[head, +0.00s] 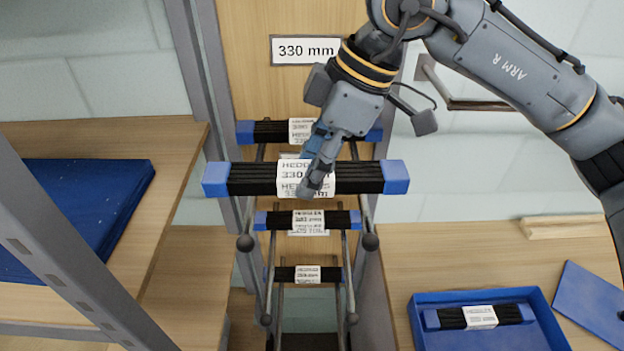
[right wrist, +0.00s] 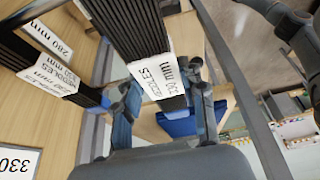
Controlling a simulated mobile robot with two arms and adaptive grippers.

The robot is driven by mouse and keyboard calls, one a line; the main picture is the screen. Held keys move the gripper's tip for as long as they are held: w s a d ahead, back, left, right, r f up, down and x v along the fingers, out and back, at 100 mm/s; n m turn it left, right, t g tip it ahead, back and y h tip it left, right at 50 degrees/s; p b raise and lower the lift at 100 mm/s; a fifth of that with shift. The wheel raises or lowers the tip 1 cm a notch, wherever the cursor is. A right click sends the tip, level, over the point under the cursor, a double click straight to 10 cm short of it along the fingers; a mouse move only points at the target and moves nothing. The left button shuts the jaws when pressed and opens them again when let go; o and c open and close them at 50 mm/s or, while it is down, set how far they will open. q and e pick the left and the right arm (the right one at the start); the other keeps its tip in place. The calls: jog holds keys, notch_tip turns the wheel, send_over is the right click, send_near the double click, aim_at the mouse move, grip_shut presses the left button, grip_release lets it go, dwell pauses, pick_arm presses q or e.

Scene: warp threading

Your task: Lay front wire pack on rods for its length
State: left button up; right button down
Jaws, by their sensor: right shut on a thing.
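A black wire pack (head: 255,180) with blue ends and a white "HEDDLES 330 mm" label lies level across the upper pair of rods (head: 246,258) in the head view; I cannot tell if it touches them. My right gripper (head: 318,172) is shut on its middle, over the label. The right wrist view shows the same pack (right wrist: 130,40) between the two fingers (right wrist: 165,102). Another pack (head: 270,132) lies behind it, under the "330 mm" sign (head: 306,50), partly hidden by my gripper. My left gripper is out of view.
Shorter packs (head: 270,221) (head: 290,274) lie on lower rods. A blue tray (head: 420,330) with one pack (head: 480,317) stands on the right wooden top, beside a blue panel (head: 592,303). A grey post (head: 65,250) and a shelf with a blue item (head: 80,205) are at left.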

jog(key=shift+w+a+f+b, duration=0.1)
jog(key=shift+w+f+b, duration=0.25)
jog(key=shift+w+b, duration=0.55)
jog(key=shift+b, duration=0.1)
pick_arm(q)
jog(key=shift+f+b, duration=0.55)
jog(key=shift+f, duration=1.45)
pick_arm(e)
jog(key=shift+w+f, duration=1.3)
jog(key=shift+f, duration=0.05)
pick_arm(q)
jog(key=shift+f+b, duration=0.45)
pick_arm(e)
jog(key=shift+f, duration=0.55)
jog(key=c, duration=0.7)
grip_release()
jog(key=shift+d, duration=0.2)
